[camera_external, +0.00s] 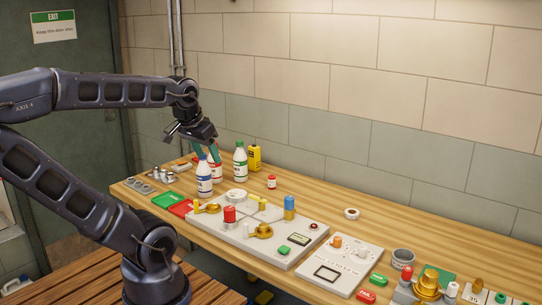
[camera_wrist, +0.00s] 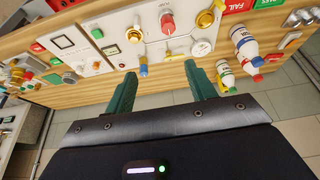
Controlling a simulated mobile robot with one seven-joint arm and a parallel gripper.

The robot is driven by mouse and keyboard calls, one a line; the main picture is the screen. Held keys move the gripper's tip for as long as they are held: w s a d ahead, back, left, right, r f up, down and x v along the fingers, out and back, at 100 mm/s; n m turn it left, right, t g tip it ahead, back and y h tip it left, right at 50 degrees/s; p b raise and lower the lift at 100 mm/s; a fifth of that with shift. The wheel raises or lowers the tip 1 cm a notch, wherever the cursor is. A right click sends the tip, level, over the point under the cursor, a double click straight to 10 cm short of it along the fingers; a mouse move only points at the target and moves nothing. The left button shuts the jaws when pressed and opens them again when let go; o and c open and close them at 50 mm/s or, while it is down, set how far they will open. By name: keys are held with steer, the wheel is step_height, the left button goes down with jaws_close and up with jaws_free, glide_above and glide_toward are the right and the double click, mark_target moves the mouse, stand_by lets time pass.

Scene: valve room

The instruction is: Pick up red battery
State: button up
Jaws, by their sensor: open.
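A red cylinder (camera_external: 229,214), which looks like the red battery, stands upright on the white-grey panel (camera_external: 262,247) on the wooden bench. It also shows in the wrist view (camera_wrist: 167,22), at the top middle beyond my fingertips. My gripper (camera_external: 206,153) is above the bench near the bottles, up and behind the cylinder. In the wrist view my gripper's (camera_wrist: 163,78) two green fingers are spread apart with nothing between them, well short of the cylinder.
A white bottle with a blue label (camera_external: 204,178) and one with a green label (camera_external: 240,163) stand close to my gripper. A blue cylinder (camera_external: 289,207) and brass valves (camera_external: 262,231) stand on the panel.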

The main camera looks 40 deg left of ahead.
steer(key=m+g, duration=0.5)
steer(key=m, duration=0.9)
glide_above(272, 176)
step_height(272, 176, down, 19)
steer(key=shift+a+r, duration=0.15)
steer(key=shift+w+f, duration=0.15)
steer(key=shift+f, duration=5.35)
steer(key=shift+c, duration=0.2)
steer(key=c, duration=1.1)
